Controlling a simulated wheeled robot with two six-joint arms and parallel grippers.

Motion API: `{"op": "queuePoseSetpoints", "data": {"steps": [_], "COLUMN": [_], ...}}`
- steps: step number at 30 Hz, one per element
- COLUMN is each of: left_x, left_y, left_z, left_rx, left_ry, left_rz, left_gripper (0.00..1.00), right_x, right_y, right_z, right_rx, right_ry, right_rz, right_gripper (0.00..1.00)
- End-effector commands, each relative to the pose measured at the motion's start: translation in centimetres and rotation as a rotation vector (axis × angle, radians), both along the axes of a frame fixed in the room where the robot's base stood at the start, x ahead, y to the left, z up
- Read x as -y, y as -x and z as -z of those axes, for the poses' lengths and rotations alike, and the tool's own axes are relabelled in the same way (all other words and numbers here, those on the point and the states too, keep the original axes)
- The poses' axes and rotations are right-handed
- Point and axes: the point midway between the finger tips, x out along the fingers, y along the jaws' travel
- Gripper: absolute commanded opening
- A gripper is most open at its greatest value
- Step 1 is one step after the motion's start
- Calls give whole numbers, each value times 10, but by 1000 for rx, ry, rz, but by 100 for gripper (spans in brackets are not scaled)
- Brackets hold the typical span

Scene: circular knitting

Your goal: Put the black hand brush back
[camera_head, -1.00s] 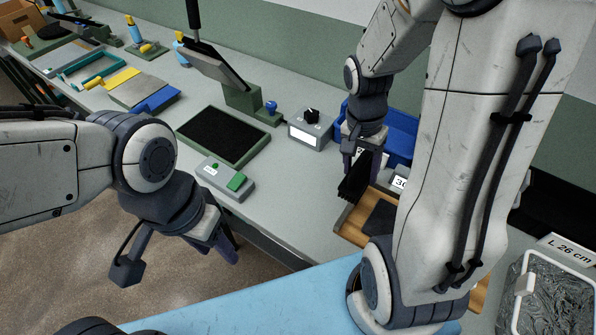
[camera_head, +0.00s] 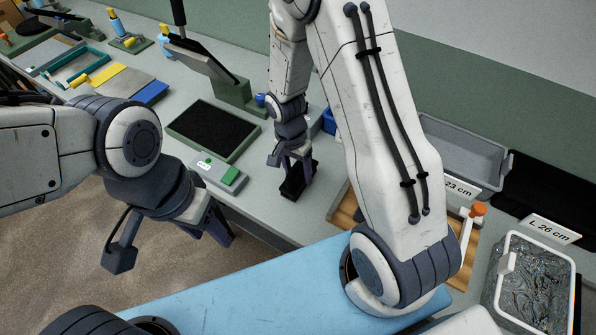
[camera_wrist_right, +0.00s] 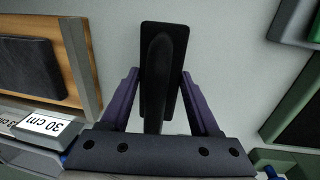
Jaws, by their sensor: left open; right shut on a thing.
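The black hand brush (camera_head: 297,180) is in my right gripper (camera_head: 291,163), over the grey bench between the green control box and the wooden tray. In the right wrist view the brush (camera_wrist_right: 163,70) stands between the two purple fingers of my right gripper (camera_wrist_right: 162,100), its long body pointing away from the palm. Grey bench surface shows around it; I cannot tell whether the brush touches the bench. My left gripper (camera_head: 218,232) is open and empty, in front of the bench edge above the floor. My right arm hides part of the bench behind it.
A black pad in a green frame (camera_head: 214,130) and a control box with a green button (camera_head: 219,174) lie left of the brush. A wooden tray (camera_head: 345,207) is at its right, partly behind my arm. Grey bins (camera_head: 462,153) stand further right.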

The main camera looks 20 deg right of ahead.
Motion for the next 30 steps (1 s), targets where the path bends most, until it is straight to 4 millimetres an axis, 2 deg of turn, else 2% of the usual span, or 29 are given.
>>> {"op": "queuePoseSetpoints", "data": {"steps": [3, 14, 15, 17, 26, 30], "left_x": [0, 0, 0, 0, 0, 0], "left_y": [0, 0, 0, 0, 0, 0], "left_z": [-4, 1, 0, -1, -2, -1], "left_rx": [0, 0, 0, 0, 0, 0], "left_ry": [0, 0, 0, 0, 0, 0], "left_rz": [0, 0, 0, 0, 0, 0], "left_gripper": [50, 50, 50, 50, 50, 50], "right_x": [0, 0, 0, 0, 0, 0], "right_y": [0, 0, 0, 0, 0, -2], "right_z": [9, 15, 13, 13, 12, 5], "right_rx": [0, 1, 1, 1, 1, 5], "right_ry": [0, 0, 0, 0, 0, 0], "right_rz": [-1, 0, 0, 0, -1, -1], "right_gripper": [0, 0, 74, 93, 93, 93]}}
